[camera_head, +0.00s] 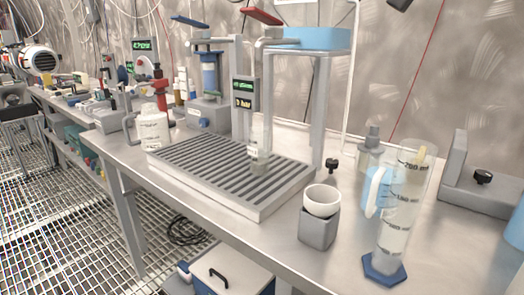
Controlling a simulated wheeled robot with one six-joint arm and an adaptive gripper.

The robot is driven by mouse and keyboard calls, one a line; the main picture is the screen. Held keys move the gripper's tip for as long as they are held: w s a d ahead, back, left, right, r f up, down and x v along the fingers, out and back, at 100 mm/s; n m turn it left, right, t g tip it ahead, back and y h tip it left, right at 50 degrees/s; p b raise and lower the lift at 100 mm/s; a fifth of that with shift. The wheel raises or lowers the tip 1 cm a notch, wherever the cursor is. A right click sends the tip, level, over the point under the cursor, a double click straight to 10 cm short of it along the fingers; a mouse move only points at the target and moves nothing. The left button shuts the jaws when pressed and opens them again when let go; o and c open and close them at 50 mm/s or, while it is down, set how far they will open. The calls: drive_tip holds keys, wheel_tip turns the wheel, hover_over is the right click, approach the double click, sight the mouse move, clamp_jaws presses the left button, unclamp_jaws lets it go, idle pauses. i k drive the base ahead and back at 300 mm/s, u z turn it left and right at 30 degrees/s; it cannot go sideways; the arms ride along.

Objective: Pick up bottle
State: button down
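Two bottle-like things show in the head view. A small clear bottle (260,149) stands upright on a slatted grey platform (185,179), below a small digital display. A white plastic bottle (153,129) with a handle and a printed label stands upright on the steel table, just behind the platform's left corner. I cannot tell which one the task names. My gripper is not in view.
At the right stand a tall graduated cylinder (399,215) with a blue base and a white cup (322,201) in a grey holder. A stand (319,85) with a blue tray rises behind the platform. Instruments crowd the table's far left end.

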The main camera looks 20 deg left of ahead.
sight(258, 148)
drive_tip(key=k, duration=1)
